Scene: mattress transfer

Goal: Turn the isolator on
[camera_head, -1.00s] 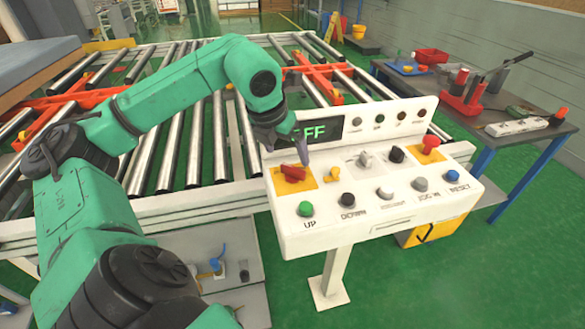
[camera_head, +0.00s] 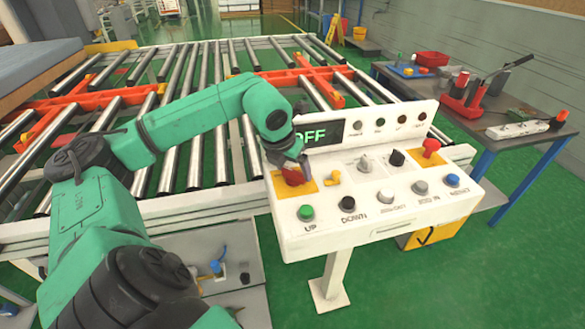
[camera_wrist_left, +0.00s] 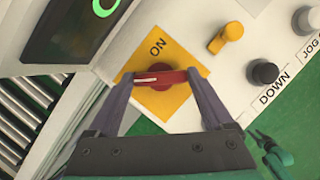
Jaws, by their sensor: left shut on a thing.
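The isolator is a red rotary handle (camera_head: 293,176) on a yellow plate (camera_head: 307,186) at the left end of the white control panel (camera_head: 340,231). In the left wrist view the red handle (camera_wrist_left: 160,77) lies between the two fingers of my left gripper (camera_wrist_left: 163,79), which is shut on it. The yellow plate (camera_wrist_left: 166,104) carries the word ON beside the handle. The display (camera_head: 321,134) reads OFF. In the head view my left gripper (camera_head: 290,168) comes down over the handle and partly hides it.
Close to the isolator are a small yellow switch (camera_head: 333,178), a green UP button (camera_head: 306,212) and a black DOWN button (camera_head: 348,203). A red emergency knob (camera_head: 431,147) is at the far right of the panel. A roller conveyor (camera_head: 194,158) lies behind.

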